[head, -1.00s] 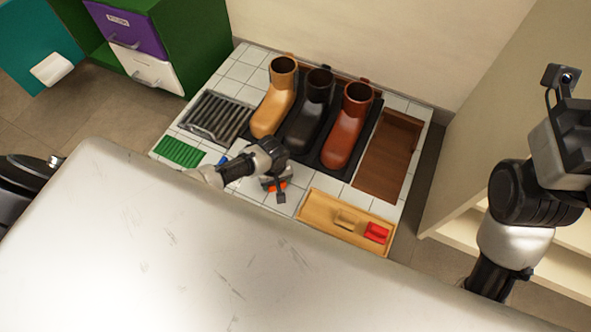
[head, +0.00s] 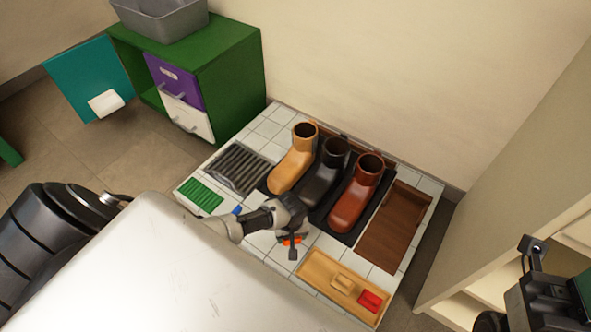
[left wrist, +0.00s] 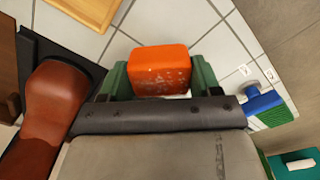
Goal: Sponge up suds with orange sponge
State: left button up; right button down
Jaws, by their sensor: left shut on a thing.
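My left gripper (head: 291,236) is over the white tiled surface, in front of the boots. It is shut on the orange sponge (left wrist: 161,70), which sits between its two green fingers in the left wrist view. Pale flecks show on the sponge's face. In the head view only a sliver of the sponge (head: 290,242) shows beneath the gripper. I cannot make out suds on the tiles. My right arm is at the right edge of the head view, and its fingers are not clearly visible.
Tan (head: 294,168), black (head: 326,175) and red-brown (head: 354,202) boots stand on a dark mat. A wooden tray (head: 312,269) holds a tan block and a red one. A blue-handled green brush (left wrist: 266,108), a green mat (head: 200,196) and a dark rack (head: 238,168) are left of the boots.

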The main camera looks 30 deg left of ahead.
pick_arm(q)
jog(key=shift+r+p, duration=1.35)
jog(key=shift+r, duration=0.15)
